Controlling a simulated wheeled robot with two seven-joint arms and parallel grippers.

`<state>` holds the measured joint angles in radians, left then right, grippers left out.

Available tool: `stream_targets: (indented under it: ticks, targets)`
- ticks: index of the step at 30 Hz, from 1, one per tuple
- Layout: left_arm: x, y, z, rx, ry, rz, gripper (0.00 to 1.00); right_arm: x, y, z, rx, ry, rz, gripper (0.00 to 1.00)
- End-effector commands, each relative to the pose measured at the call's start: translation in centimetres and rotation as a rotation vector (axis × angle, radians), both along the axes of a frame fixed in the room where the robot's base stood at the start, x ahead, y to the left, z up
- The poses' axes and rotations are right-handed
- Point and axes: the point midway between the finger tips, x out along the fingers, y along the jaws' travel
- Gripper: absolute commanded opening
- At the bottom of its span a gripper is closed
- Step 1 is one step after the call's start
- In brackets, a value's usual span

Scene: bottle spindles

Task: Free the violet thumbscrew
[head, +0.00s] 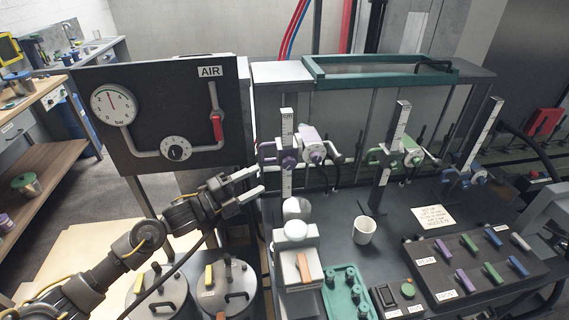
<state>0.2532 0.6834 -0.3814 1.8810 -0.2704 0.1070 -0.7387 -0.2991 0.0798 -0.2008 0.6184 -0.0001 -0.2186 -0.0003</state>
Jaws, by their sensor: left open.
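The violet thumbscrew (267,153) is at the left side of a violet clamp (289,159) on the leftmost upright scale post (287,185). A white spindle head with violet parts (315,148) is to the right of that clamp. My left gripper (253,183) is open and empty, its two fingers pointing right, a little below and left of the thumbscrew. The fingers appear apart from the thumbscrew. My right gripper is not in view.
Posts with a green clamp (384,156) and a blue clamp (466,178) stand to the right. A white cup (365,231) and a note (433,217) are on the dark bench. An air panel (160,115) with a red-handled valve is at the left. Lidded pots (158,290) stand below my arm.

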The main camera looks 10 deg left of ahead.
Motion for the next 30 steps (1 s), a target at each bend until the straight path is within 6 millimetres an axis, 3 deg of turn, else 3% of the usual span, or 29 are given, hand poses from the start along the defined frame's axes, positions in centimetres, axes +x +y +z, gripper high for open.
stream_targets:
  ticks: [15, 29, 30]
  targets:
    - [6.2, -6.3, 1.4, -0.003, 0.001, -0.003, 0.57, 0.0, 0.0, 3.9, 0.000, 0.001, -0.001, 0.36]
    - [7.0, -7.2, 1.3, -0.001, 0.001, -0.004, 0.57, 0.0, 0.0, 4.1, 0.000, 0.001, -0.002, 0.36]
    - [7.0, -7.2, 1.3, -0.001, 0.001, -0.004, 0.52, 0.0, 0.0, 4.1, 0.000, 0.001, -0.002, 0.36]
